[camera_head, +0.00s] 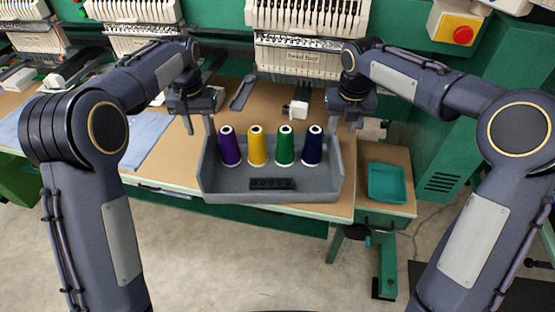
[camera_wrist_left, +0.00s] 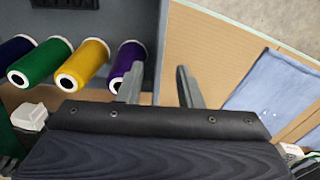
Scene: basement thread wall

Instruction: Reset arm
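My left gripper (camera_head: 200,130) is open at the left end of the grey tray (camera_head: 220,184). In the left wrist view its two fingers (camera_wrist_left: 156,74) stand apart, one on each side of the tray's side wall, with a gap visible; I cannot tell if either touches it. My right gripper (camera_head: 344,126) is open at the tray's right end, fingers apart near that wall. In the tray stand a purple spool (camera_head: 230,147), a yellow spool (camera_head: 257,147), a green spool (camera_head: 284,147) and a dark blue spool (camera_head: 311,147), upright in a row.
The tray sits at the front of a brown worktable (camera_head: 264,98). A black strip (camera_head: 270,184) is on its front part. Embroidery machines (camera_head: 300,60) stand behind. A teal bin (camera_head: 388,183) is on a lower surface at right. Blue cloth (camera_head: 146,135) lies at left.

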